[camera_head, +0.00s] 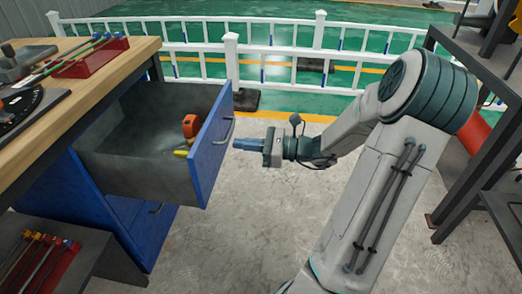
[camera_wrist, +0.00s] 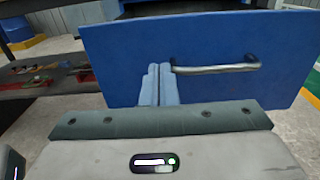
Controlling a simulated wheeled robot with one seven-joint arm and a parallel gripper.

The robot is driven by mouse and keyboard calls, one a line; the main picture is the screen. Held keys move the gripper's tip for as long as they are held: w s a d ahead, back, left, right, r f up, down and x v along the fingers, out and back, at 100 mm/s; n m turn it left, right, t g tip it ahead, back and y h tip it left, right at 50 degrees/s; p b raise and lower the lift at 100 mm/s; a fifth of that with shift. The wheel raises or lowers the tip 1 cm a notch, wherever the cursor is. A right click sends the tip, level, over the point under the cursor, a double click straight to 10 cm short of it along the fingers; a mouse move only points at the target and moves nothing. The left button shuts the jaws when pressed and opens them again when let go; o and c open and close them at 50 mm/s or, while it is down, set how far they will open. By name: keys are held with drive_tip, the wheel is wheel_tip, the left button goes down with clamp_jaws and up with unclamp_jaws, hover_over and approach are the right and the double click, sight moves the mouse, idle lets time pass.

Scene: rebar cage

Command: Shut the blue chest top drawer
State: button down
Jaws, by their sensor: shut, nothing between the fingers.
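The blue chest (camera_head: 143,232) stands under the wooden worktop at the left. Its top drawer (camera_head: 150,165) is pulled far out, with grey inner walls and a blue front that carries a metal handle (camera_head: 226,130). An orange object and a small yellow object lie inside the drawer. My gripper (camera_head: 238,144) is shut and empty, just right of the drawer front, pointing at it. In the wrist view the shut fingers (camera_wrist: 159,84) are in front of the blue drawer front (camera_wrist: 120,50), beside the left end of the handle (camera_wrist: 215,68). I cannot tell whether they touch it.
The wooden worktop (camera_head: 100,85) holds a red tray (camera_head: 92,57) with tools. A low shelf with tools (camera_head: 38,262) is at the lower left. A dark metal rack (camera_head: 480,150) stands at the right. A white fence (camera_head: 280,60) runs behind. The concrete floor between is clear.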

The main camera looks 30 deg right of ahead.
sight(210, 140)
drive_tip(key=b+x, duration=0.1)
drive_tip(key=x, duration=0.3)
drive_tip(key=shift+w+a+f+b, duration=0.15)
drive_tip(key=shift+a+f+b, duration=0.05)
drive_tip(key=shift+a+b, duration=0.15)
drive_tip(key=shift+w+a+r, duration=0.15)
drive_tip(key=shift+w+a, duration=0.3)
drive_tip(key=shift+a, duration=0.05)
